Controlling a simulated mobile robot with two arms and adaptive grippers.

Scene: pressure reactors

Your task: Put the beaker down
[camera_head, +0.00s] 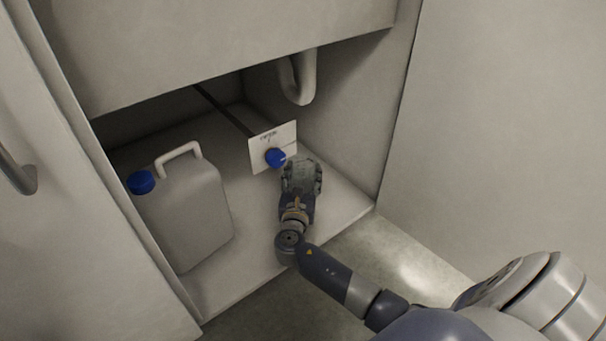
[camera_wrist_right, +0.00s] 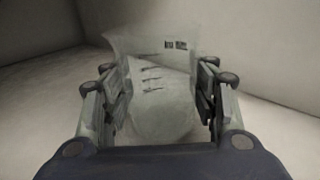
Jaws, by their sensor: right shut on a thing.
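In the right wrist view a clear beaker (camera_wrist_right: 162,98) with dark graduation marks sits between the two fingers of my right gripper (camera_wrist_right: 160,105), which is shut on it. In the head view my right gripper (camera_head: 301,178) reaches into an open cabinet, above its pale floor (camera_head: 345,205). There the beaker is hard to make out behind the fingers. I cannot tell whether the beaker touches the floor. My left gripper is not in view.
A grey canister (camera_head: 190,215) with a blue cap stands at the left of the cabinet. A blue knob (camera_head: 275,157) on a white plate (camera_head: 258,142) is close behind my right gripper. A pale pipe (camera_head: 303,80) hangs above. Cabinet floor shows free right of the gripper.

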